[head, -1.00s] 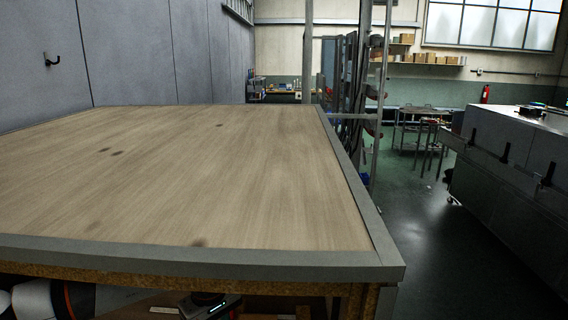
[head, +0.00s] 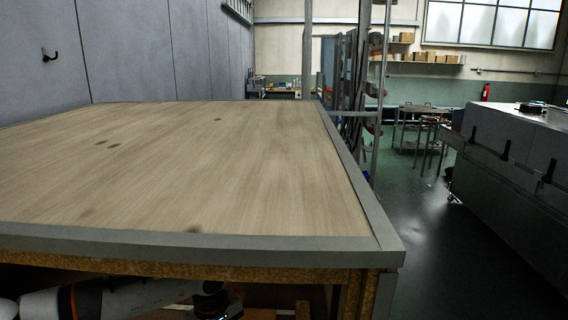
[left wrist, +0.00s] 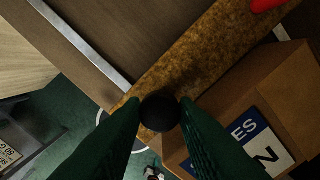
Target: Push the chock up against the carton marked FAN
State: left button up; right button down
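My left gripper (left wrist: 160,108) shows in the left wrist view as two dark green fingers, one on each side of a round black thing (left wrist: 160,112). Whether the fingers grip it or only stand around it I cannot tell. A brown carton (left wrist: 225,100) is at the right, with a blue and white label reading "ES" and "N"; the rest is cut off, so I cannot read FAN. I cannot make out the chock for certain. My right gripper is not in view.
The bare wooden tabletop (head: 200,170) with its grey rim (head: 190,243) covers the space under it in the head view. A rough brown board edge (left wrist: 190,55) crosses the left wrist view. A red thing (left wrist: 266,4) is at its top.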

pick_arm(q)
jog(key=shift+d, duration=0.25)
dwell(0.4)
jog(key=shift+s+d+b, duration=0.1)
jog(key=shift+d+b, duration=0.85)
jog(key=shift+d, duration=1.35)
jog(key=shift+r, duration=0.1)
jog(key=o, duration=0.7)
jog(key=shift+s+d, duration=0.1)
jog(key=shift+d, duration=0.1)
jog(key=shift+r+p, duration=0.6)
jog(key=shift+r, duration=1.9)
jog(key=shift+a, duration=0.1)
